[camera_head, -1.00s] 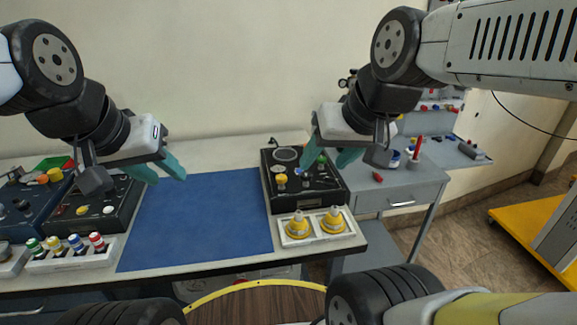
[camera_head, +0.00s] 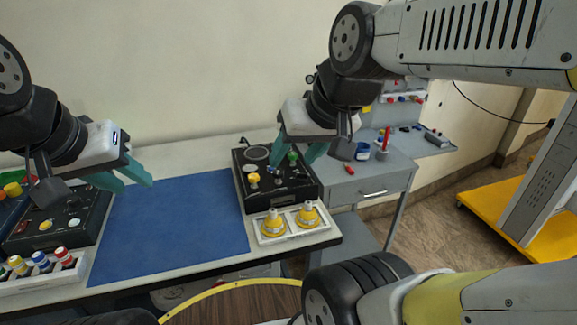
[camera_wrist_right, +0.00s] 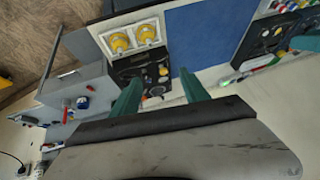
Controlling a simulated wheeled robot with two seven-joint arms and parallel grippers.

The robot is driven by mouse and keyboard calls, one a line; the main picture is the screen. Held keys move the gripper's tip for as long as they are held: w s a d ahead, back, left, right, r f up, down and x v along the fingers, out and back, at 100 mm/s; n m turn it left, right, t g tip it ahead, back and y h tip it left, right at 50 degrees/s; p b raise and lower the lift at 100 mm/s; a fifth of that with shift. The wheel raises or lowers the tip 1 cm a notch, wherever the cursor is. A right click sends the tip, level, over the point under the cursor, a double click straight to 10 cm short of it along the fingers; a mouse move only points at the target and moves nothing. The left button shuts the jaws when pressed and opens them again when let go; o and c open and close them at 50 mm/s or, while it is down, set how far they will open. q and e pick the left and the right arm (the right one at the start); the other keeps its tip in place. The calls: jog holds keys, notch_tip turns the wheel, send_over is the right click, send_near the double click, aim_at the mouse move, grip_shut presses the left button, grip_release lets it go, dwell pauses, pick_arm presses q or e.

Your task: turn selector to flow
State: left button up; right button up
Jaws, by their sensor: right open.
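I cannot tell which one is the selector; labels are too small to read. My right gripper (camera_head: 297,156) is open and empty above the panel, hiding part of its upper middle. In the right wrist view the panel (camera_wrist_right: 122,66) lies beyond and between the spread teal fingers (camera_wrist_right: 160,95). My left gripper (camera_head: 128,181) is open and empty above the blue mat's left edge.
Two yellow fittings (camera_head: 273,224) sit in a white tray (camera_head: 322,225) in front of the panel. The blue mat (camera_head: 185,225) is bare. Another black panel (camera_head: 80,225) and several coloured bottles (camera_head: 41,262) are at left. A grey cabinet (camera_head: 385,178) stands right of the bench.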

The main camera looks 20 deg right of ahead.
jog(key=shift+w+d, duration=0.1)
jog(key=shift+w, duration=0.05)
jog(key=c, duration=0.3)
jog(key=w+n, duration=0.1)
jog(key=w, duration=0.1)
jog(key=w+d+n+g+h, duration=0.1)
jog(key=w, duration=0.2)
jog(key=w+d+n+g, duration=0.1)
jog(key=w, duration=0.2)
jog(key=shift+d+f+n+h, duration=0.25)
jog(key=shift+f+n+h, duration=0.15)
jog(key=shift+c, duration=0.3)
jog(key=n+g, duration=0.4)
jog(key=n, duration=0.4)
send_near(302, 176)
jog(key=shift+w+a+r, duration=0.1)
jog(key=shift+w+r, duration=0.05)
jog(key=shift+w, duration=0.1)
jog(key=shift+w+f, duration=0.1)
jog(key=shift+f, duration=0.15)
notch_tip(302, 176, down, 8)
jog(key=shift+r, duration=0.2)
grip_shut()
